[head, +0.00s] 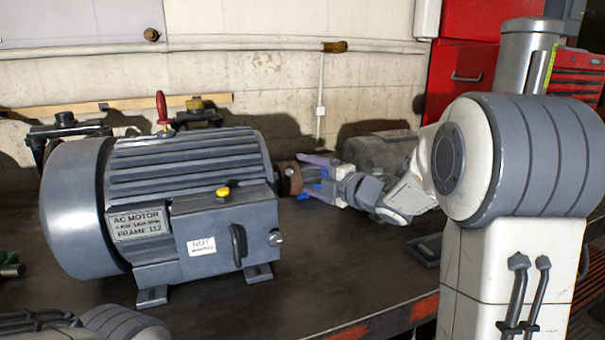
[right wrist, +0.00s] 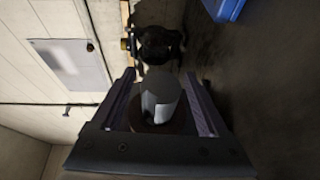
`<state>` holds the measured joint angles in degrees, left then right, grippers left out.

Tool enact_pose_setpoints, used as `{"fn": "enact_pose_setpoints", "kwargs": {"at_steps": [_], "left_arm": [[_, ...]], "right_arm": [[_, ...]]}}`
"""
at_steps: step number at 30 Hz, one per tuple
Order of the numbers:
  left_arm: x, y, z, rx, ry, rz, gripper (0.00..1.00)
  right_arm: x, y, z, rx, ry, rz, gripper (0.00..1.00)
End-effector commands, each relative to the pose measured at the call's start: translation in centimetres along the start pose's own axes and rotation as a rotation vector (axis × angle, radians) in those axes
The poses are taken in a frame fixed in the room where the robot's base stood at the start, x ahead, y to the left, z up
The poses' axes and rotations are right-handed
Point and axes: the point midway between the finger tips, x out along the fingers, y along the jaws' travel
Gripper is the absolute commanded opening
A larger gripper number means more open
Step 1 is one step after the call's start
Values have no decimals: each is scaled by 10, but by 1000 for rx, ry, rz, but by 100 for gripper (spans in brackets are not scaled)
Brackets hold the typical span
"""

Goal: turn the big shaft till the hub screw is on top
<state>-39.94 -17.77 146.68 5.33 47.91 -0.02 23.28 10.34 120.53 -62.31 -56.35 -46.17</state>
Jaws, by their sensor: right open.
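The big grey motor (head: 185,205) stands on the dark bench, its shaft side facing right. A rusty brown hub (head: 290,178) sits at that end. In the right wrist view the grey shaft (right wrist: 160,98) stands out from the brown hub (right wrist: 150,126). My right gripper (head: 308,178) is at the shaft end. Its two fingers (right wrist: 160,100) are open, one on each side of the shaft, with gaps showing. I cannot make out the hub screw in either view. My left gripper is not in view; only part of my left arm shows at the lower left.
A smaller grey machine (head: 378,150) stands behind my right arm. A red-handled tool (head: 162,108) shows above the motor. Green-handled tools (head: 10,266) lie at the left edge. The bench front (head: 300,300) is bare. A red cabinet (head: 462,75) stands behind at the right.

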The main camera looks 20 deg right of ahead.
Motion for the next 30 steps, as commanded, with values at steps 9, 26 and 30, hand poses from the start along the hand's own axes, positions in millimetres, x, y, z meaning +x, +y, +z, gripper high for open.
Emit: {"fn": "enact_pose_setpoints", "kwargs": {"at_steps": [9, 26, 30], "left_arm": [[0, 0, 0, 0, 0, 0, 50], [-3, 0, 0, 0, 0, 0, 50], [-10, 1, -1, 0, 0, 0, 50]], "right_arm": [[16, 0, -2, 0, 2, 0, 77], [15, 0, -2, 2, 3, -6, 0], [15, 2, -2, 9, 3, -24, 0]]}}
